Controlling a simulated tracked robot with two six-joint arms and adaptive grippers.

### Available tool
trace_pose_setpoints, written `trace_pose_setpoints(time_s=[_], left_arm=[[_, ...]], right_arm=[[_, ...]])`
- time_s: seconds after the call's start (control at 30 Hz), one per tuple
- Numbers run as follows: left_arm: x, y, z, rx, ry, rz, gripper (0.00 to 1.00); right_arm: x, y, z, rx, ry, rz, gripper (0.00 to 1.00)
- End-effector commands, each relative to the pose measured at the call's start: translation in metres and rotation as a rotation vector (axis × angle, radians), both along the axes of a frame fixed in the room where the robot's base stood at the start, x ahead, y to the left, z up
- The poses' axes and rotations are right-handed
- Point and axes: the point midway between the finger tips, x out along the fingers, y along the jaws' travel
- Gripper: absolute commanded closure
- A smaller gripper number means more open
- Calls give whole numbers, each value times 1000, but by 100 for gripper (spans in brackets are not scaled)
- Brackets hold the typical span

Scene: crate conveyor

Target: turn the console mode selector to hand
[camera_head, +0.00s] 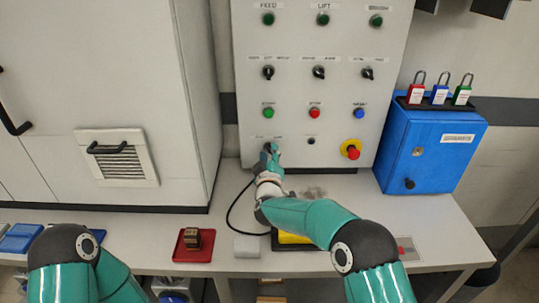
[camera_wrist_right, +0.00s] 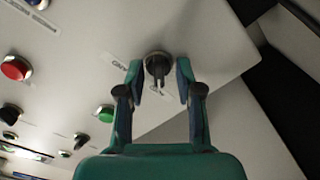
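The console (camera_head: 340,110) is a light grey panel with selectors and buttons; its labels are too small to read which one is the mode selector. My right gripper (camera_head: 270,152) is at the panel's lower left, below the green button (camera_head: 268,113). In the right wrist view this gripper (camera_wrist_right: 159,80) is open, with one finger on each side of a black selector knob (camera_wrist_right: 158,69). Gaps show between the knob and both fingers.
Three black selectors, including the left one (camera_head: 268,72), sit higher on the panel. A red emergency stop (camera_head: 352,150) is to the right. A blue box (camera_head: 430,145) with padlocks on top stands right of the console. A red tray (camera_head: 194,246) lies on the table (camera_head: 150,228).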

Motion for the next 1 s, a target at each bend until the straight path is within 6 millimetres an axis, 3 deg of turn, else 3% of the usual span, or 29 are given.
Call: trace_pose_setpoints(time_s=[0.03, 0.2, 0.67, 1.0], left_arm=[[0, 0, 0, 0, 0, 0, 60], [0, 0, 0, 0, 0, 0, 60], [0, 0, -6, 0, 0, 0, 60], [0, 0, -28, 0, 0, 0, 60]], right_arm=[[0, 0, 0, 0, 0, 0, 75], [0, 0, 0, 0, 0, 0, 100], [-1, 1, -2, 41, 1, 2, 100], [-1, 0, -5, 249, 1, 0, 100]])
